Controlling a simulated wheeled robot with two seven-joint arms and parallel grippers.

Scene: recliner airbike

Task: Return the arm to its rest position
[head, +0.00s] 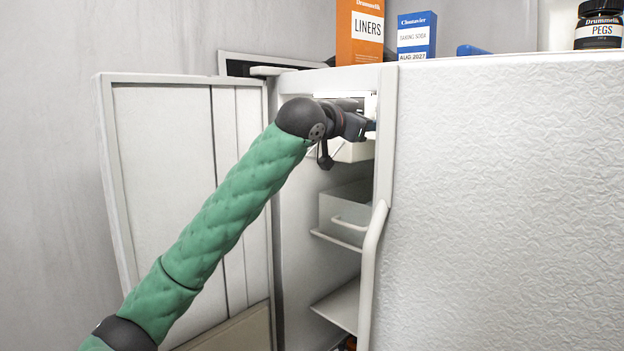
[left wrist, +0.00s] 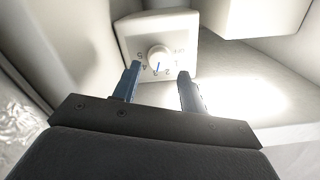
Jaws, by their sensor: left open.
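My left arm, in a green quilted sleeve, reaches up from the lower left in the head view. Its gripper (head: 368,126) is inside the upper part of an open white fridge (head: 290,215), mostly hidden by the wrist and the fridge's edge. In the left wrist view the left gripper (left wrist: 158,78) is open, with its two blue fingers apart. A white dial (left wrist: 159,56) with a blue mark sits on a numbered white box (left wrist: 133,28) just ahead of and between the fingertips. I cannot tell whether the fingers touch it. My right gripper is not in view.
The fridge door (head: 165,160) stands open at the left. A closed white textured door (head: 510,190) fills the right. Inside the fridge are a drawer (head: 340,212) and a lower shelf (head: 342,303). An orange box (head: 358,38), a blue box (head: 416,38) and a jar (head: 598,28) stand on top.

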